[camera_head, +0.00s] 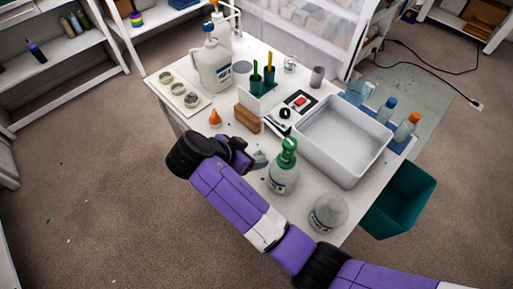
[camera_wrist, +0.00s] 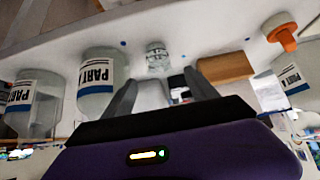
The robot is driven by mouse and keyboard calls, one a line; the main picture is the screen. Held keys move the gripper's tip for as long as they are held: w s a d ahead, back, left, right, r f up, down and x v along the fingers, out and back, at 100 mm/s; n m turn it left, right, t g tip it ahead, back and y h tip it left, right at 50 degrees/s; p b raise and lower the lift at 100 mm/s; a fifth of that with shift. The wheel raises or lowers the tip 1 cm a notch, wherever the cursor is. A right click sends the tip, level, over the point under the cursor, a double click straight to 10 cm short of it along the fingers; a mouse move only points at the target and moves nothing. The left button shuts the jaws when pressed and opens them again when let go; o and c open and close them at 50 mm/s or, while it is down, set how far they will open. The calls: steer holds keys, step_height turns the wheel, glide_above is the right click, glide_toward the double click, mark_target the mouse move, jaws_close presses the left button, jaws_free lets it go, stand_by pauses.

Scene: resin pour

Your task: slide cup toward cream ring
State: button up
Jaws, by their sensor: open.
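My gripper (camera_head: 257,158) is low over the front of the white table, left of the green-topped bottle. Its two grey fingers stand apart in the wrist view (camera_wrist: 160,85), with nothing held between them. A small clear cup (camera_wrist: 158,57) stands on the table just beyond the fingertips, apart from them as far as I can tell. In the head view I cannot separate the cup from the fingers. Three pale round pieces (camera_head: 178,89) lie on a cream board at the table's left corner. I cannot tell whether one is the cream ring.
A green-topped bottle (camera_head: 283,175) and a round clear bottle (camera_head: 328,213) stand right of my gripper. A wooden block (camera_head: 247,119) and an orange-tipped dropper (camera_head: 215,118) are behind it. A white basin (camera_head: 345,140) fills the table's right side. Bare table lies near the dropper.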

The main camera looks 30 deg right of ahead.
mark_target(263, 153)
steer(key=shift+d, duration=0.1)
steer(key=shift+p+x, duration=0.55)
steer(key=shift+x, duration=3.35)
steer(key=c, duration=1.4)
